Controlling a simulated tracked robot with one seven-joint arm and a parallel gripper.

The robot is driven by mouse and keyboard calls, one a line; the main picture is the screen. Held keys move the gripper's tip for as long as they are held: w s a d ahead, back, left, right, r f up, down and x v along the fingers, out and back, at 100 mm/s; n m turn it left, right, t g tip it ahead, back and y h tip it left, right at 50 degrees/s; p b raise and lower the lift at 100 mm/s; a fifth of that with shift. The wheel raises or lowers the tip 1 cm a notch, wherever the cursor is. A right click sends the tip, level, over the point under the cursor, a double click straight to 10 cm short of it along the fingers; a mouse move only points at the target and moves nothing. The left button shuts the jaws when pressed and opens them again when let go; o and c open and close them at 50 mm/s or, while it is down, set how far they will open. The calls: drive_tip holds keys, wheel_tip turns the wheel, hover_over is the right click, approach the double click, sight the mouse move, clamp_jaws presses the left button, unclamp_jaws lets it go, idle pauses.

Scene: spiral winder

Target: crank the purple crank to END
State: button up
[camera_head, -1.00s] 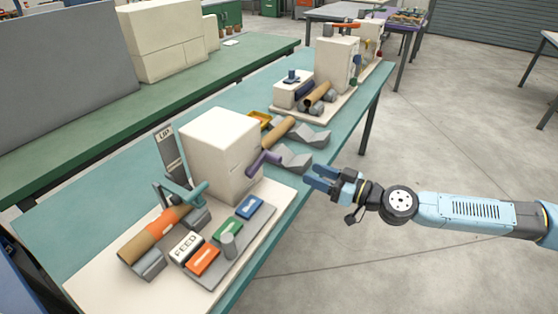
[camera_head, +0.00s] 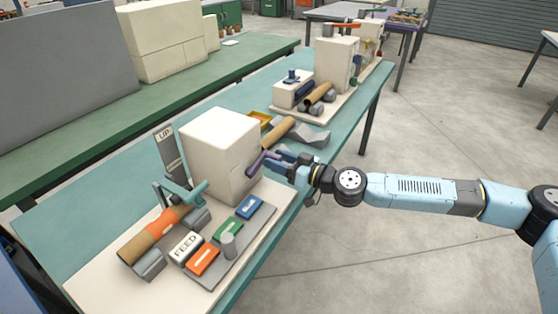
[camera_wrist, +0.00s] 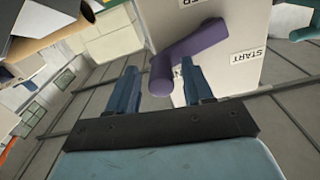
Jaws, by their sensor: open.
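The purple crank (camera_head: 259,163) sticks out from the right side of the white winder box (camera_head: 218,150). In the wrist view the purple crank (camera_wrist: 190,55) has an arm running up to the right and a knob at its lower left, with the box face behind it. A START label (camera_wrist: 248,56) is right of the crank; another label beside the knob is partly hidden. My gripper (camera_head: 277,160) is at the crank. In the wrist view its two blue fingers (camera_wrist: 163,88) are apart, with the knob between them. I cannot tell whether either finger touches it.
In front of the box are a white FEED button (camera_head: 186,247), an orange button (camera_head: 203,260), a green button (camera_head: 228,230) and a blue button (camera_head: 250,207). A brown tube (camera_head: 278,130) and grey cradle (camera_head: 310,135) lie behind my gripper. Open floor is at the right.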

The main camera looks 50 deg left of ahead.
clamp_jaws()
idle(0.5)
